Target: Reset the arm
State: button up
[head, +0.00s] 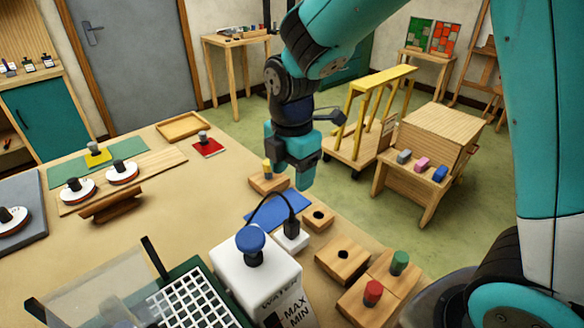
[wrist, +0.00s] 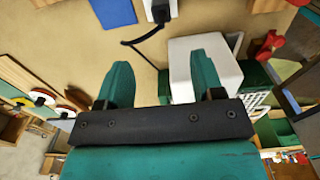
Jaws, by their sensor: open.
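My gripper (head: 290,178) is in the head view, hanging from my teal arm above the far right part of the workbench. In the wrist view my gripper (wrist: 160,85) shows its two teal fingers spread apart, with nothing between them. A wooden block with a yellow-topped peg (head: 267,178) stands close behind the gripper in the head view; whether they touch I cannot tell. The blue mat (head: 265,208) lies below and in front of the gripper.
A white water tank (head: 240,280) with a blue knob stands at the bench front. Wooden blocks (head: 343,258), some with red and green pegs, line the right edge. A yellow-railed cart (head: 345,150) and a wooden stand (head: 440,130) are on the floor to the right.

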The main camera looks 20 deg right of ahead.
jog(key=shift+r, duration=0.55)
jog(key=s+a+r+m+y, duration=0.2)
jog(key=s+r+m, duration=0.2)
jog(key=s+m, duration=0.3)
jog(key=s+a+r+m+y, duration=0.2)
jog(key=s+m, duration=0.5)
jog(key=s, duration=0.4)
jog(key=shift+s+a+r+m, duration=0.3)
jog(key=shift+s+a+r, duration=0.1)
jog(key=shift+r, duration=0.45)
